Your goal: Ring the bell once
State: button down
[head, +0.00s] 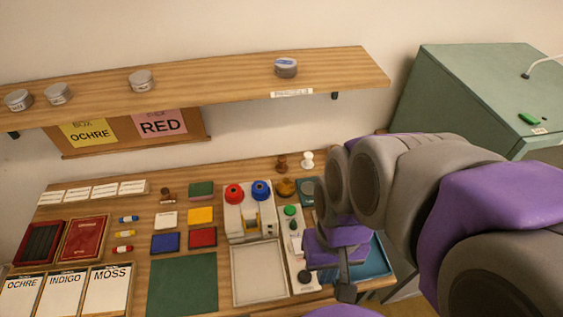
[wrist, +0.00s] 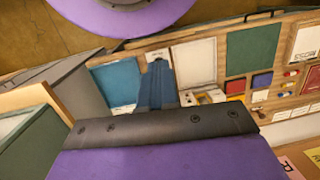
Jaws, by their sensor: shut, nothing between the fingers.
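A small brass-coloured round thing (head: 285,188), which looks like the bell, stands on the table right of the blue knob. It is too small to make out a button on it. I cannot pick it out in the wrist view. My gripper (head: 345,291) is shut and empty, pointing down over the right front of the table, in front of and to the right of the brass thing and apart from it. In the wrist view the shut fingers (wrist: 157,90) reach out over the table between a blue tray and a pale panel.
A white unit with red (head: 234,193) and blue (head: 261,190) knobs stands left of the brass thing. A narrow panel with a green button (head: 290,210) lies in front. A blue tray (head: 376,262) is under my arm. The shelf (head: 210,88) overhangs the back. A green cabinet (head: 450,90) stands right.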

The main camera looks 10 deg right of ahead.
jog(key=w+a+f+m+t+y+b, duration=0.1)
jog(key=w+a+f+m+t+y, duration=0.3)
jog(key=w, duration=0.8)
jog(key=w+a+m+g+y+b, duration=0.1)
jog(key=w+a+m+y, duration=0.3)
jog(key=w, duration=0.8)
jog(key=m+t+h+b, duration=0.25)
jog(key=m+t, duration=0.35)
jog(key=m, duration=0.4)
send_over(288, 181)
notch_tip(288, 181, down, 14)
jog(key=f, duration=0.1)
jog(key=shift+r+g, duration=0.25)
jog(key=shift+g, duration=0.05)
jog(key=shift+f, duration=0.1)
notch_tip(288, 181, down, 6)
jog(key=b, duration=0.5)
jog(key=shift+a+f+b, duration=0.1)
jog(key=shift+f+b, duration=0.05)
jog(key=shift+b, duration=0.2)
jog(key=shift+f+b, duration=0.4)
jog(key=shift+f, duration=0.75)
jog(key=shift+f, duration=0.15)
